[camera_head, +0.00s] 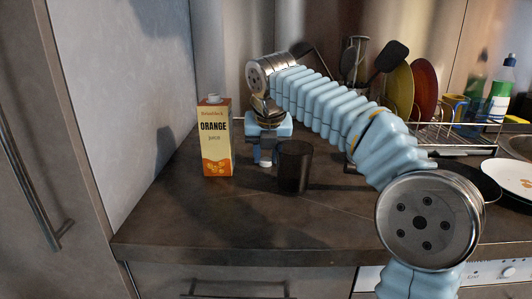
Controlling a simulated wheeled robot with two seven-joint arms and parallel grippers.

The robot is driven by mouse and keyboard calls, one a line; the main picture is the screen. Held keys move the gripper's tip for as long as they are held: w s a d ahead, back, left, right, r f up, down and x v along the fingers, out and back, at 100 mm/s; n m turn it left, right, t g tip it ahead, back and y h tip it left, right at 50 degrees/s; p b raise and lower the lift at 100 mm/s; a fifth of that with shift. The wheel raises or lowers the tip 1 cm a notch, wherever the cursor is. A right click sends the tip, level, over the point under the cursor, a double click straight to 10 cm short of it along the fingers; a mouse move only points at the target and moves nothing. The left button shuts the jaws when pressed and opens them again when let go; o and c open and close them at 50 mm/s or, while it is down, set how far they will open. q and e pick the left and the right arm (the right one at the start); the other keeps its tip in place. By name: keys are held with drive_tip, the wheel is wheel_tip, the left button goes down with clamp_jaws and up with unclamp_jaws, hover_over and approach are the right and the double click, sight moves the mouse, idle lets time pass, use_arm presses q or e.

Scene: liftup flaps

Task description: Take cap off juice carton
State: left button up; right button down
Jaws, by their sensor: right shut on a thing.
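The juice carton (215,148), yellow and orange with "ORANGE juice" on its front, stands upright on the dark counter. A small white spout (214,97) shows on its top; at this size I cannot tell it from a cap. My right gripper (266,160) points down just right of the carton, apart from it, low over the counter behind a dark cup. It is shut on a small white piece (265,163) that looks like the cap, partly hidden between the fingers. My left gripper is not in view.
A dark cup (294,167) stands right of my right gripper, close to it. A dish rack (455,138) with plates and bottles is at the back right. A dark pan (470,180) and a plate (512,178) lie at the right. The counter (200,215) in front of the carton is clear.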

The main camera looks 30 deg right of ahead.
drive_tip(key=shift+s+f, duration=0.1)
drive_tip(key=shift+f, duration=0.55)
drive_tip(key=c, duration=0.8)
unclamp_jaws()
drive_tip(key=shift+a+f, duration=0.1)
drive_tip(key=shift+a, duration=0.05)
drive_tip(key=shift+f, duration=0.1)
drive_tip(key=shift+r, duration=0.4)
drive_tip(key=shift+w+p+v, duration=0.15)
drive_tip(key=shift+p+v, duration=0.55)
drive_tip(key=shift+v, duration=2.5)
drive_tip(key=shift+w+p+v, duration=0.15)
drive_tip(key=shift+p+v, duration=0.5)
drive_tip(key=shift+v, duration=2.55)
